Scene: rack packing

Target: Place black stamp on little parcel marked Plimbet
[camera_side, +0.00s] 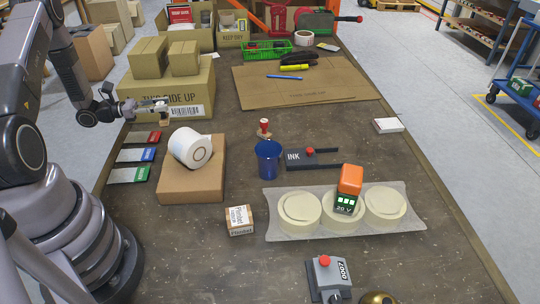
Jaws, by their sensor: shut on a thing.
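The little parcel (239,221) is a small brown box with a white label that seems to read Plimbet. It sits on the table at front centre, left of the pale tray. My gripper (158,107) is at the left, in front of the large box with the barcode, far behind and left of the parcel. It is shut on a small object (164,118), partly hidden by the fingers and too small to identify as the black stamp. A stamp with a red top (264,127) stands behind the blue cup (268,160).
A white roll (191,148) lies on a brown box (191,188) between my gripper and the parcel. Right of the cup is a black INK piece (312,158). The pale tray (408,229) holds round pieces and an orange-topped device (348,188). Table in front of the parcel is clear.

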